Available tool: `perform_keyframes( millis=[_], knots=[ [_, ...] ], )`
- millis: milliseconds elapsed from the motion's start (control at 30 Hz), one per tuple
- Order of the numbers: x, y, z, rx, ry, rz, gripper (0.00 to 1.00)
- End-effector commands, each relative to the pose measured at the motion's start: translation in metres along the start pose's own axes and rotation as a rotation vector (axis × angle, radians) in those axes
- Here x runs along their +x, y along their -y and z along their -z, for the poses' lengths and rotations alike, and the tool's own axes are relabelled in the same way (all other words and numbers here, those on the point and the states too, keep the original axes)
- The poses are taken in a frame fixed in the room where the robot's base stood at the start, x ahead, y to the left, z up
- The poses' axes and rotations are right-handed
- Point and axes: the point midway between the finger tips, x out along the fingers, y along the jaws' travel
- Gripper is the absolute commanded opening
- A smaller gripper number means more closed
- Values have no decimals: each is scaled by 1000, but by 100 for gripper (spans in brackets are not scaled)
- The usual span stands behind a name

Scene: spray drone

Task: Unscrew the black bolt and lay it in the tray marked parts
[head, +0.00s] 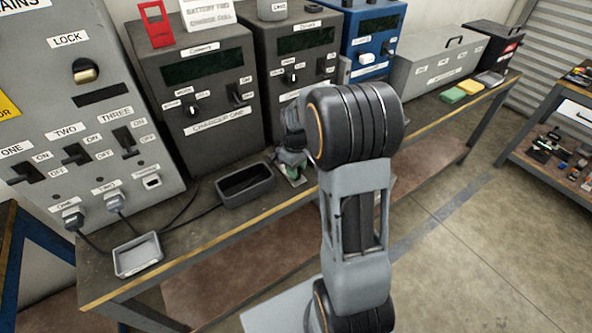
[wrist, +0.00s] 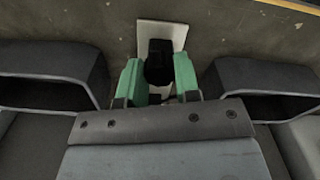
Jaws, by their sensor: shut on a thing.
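The black bolt (wrist: 159,62) is between the green fingers of my gripper (wrist: 159,80) in the wrist view. My gripper is shut on it. A pale plate (wrist: 172,33) lies behind and under the bolt on the bench; whether the bolt still touches it I cannot tell. In the head view my gripper (head: 291,170) is low over the bench, partly hidden by my arm, and the bolt cannot be made out. A dark open tray (head: 246,186) stands just left of my gripper. A smaller grey tray (head: 138,256) lies near the front left. No "parts" mark is readable on either.
Charger cabinets (head: 196,92) and a blue unit (head: 372,38) stand along the back of the bench (head: 285,208). A grey switch panel (head: 75,105) with plugged cables is at the left. Green and yellow pads (head: 462,90) lie at the right. Both trays look empty.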

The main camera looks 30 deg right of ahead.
Motion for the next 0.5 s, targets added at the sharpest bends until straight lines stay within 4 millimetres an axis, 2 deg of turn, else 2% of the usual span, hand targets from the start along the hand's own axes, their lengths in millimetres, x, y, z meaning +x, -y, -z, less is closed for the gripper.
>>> perform_keyframes(
  millis=[300, 500],
  knots=[
    [-2, 0, 0, -556, 1, 1, 2],
    [-1, 0, 0, -857, 1, 0, 2]
  ],
)
